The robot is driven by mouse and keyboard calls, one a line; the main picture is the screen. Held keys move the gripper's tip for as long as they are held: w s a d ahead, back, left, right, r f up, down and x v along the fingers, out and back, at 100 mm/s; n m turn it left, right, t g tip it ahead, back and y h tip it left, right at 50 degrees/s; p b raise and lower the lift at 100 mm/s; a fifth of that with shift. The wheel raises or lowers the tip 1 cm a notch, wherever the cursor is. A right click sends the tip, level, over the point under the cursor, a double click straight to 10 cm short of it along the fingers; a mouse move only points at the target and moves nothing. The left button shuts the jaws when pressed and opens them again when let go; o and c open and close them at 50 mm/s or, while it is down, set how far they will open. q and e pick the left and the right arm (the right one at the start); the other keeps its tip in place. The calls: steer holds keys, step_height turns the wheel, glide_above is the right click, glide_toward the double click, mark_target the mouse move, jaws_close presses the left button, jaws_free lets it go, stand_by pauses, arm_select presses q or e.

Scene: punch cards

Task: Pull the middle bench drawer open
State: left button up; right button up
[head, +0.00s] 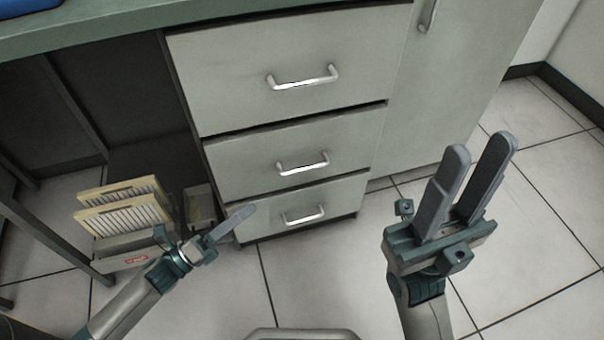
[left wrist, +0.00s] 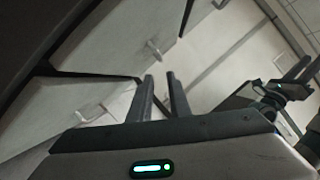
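The bench has a column of three pale grey drawers, all looking shut. The middle drawer (head: 245,168) has a light bar handle (head: 302,163) at its centre. My left gripper (head: 248,212) is low in front of the drawers, left of and below the middle handle and apart from it. In the left wrist view its two fingers (left wrist: 159,76) stand apart with nothing between them. Two drawer handles show there; I cannot tell which drawers they belong to. My right gripper (head: 481,150) is open and empty, over the floor to the right of the drawers.
The top drawer (head: 240,80) and bottom drawer (head: 260,220) frame the middle one. A grey bin (head: 125,247) with cream card racks (head: 125,207) stands left, near my left arm. A cabinet door (head: 440,90) is to the right. The tiled floor (head: 310,275) before the drawers is clear.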

mark_target(302, 170)
arm_select(q)
steer(key=shift+w+d, duration=0.1)
stand_by(0.3)
steer(key=b+x, duration=0.2)
steer(key=x, duration=1.5)
steer(key=shift+r, duration=0.15)
jaws_close()
